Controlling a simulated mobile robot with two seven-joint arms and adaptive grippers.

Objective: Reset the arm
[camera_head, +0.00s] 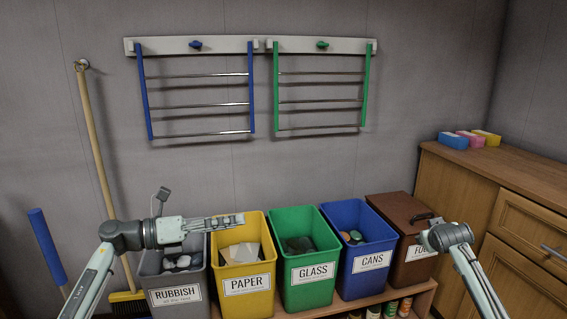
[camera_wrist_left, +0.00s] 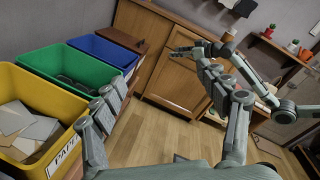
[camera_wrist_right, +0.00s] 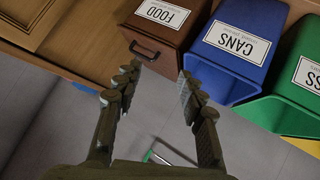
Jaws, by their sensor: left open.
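My left arm comes in from the left in the head view, and its gripper (camera_head: 238,219) points right, in front of the grey rubbish bin (camera_head: 175,275) and the yellow paper bin (camera_head: 249,281). In the left wrist view the left gripper (camera_wrist_left: 155,85) has its fingers spread wide with nothing between them. My right arm stands at the lower right in the head view, by the brown food bin (camera_head: 392,209). In the right wrist view the right gripper (camera_wrist_right: 157,80) is open and empty, with its fingers toward the food bin.
A green glass bin (camera_head: 305,287) and a blue cans bin (camera_head: 366,278) stand in the row. Blue and green racks (camera_head: 194,104) hang on the wall. A wooden cabinet (camera_head: 520,178) with colored boxes stands right.

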